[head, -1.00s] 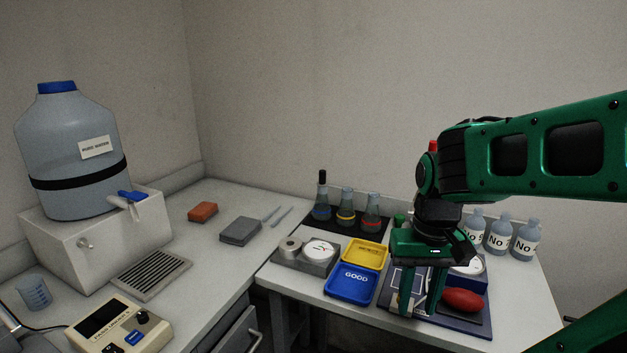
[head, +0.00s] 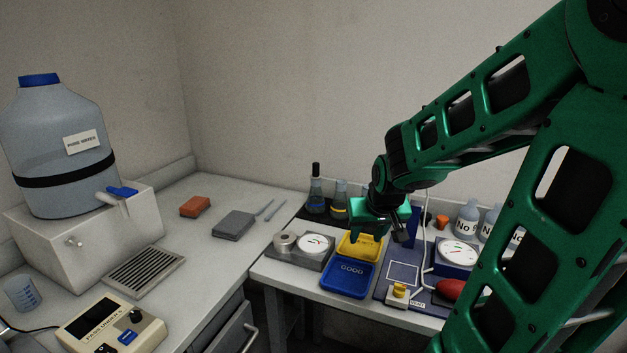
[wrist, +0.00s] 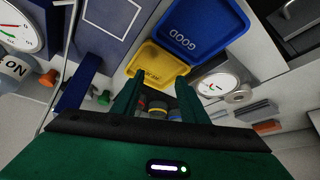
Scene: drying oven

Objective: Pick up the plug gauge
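My gripper (head: 379,236) hangs above the back of the yellow tray (head: 372,246) in the head view. In the wrist view, its two green fingers (wrist: 159,80) are spread apart with nothing between them. No object is clearly recognisable as the plug gauge. A short grey metal cylinder (head: 284,239) sits on the left of a grey block (head: 313,261), beside a white dial (head: 316,243). I cannot tell whether it is the gauge. It also shows in the wrist view (wrist: 239,97), right of my fingers and apart from them.
A blue GOOD tray (head: 348,279) lies in front of the yellow tray. Flasks (head: 316,204) stand behind, partly hidden by my arm. A panel with a yellow knob (head: 399,290), a red bulb (head: 450,289), a dial gauge (head: 458,251) and bottles (head: 466,219) lie to the right.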

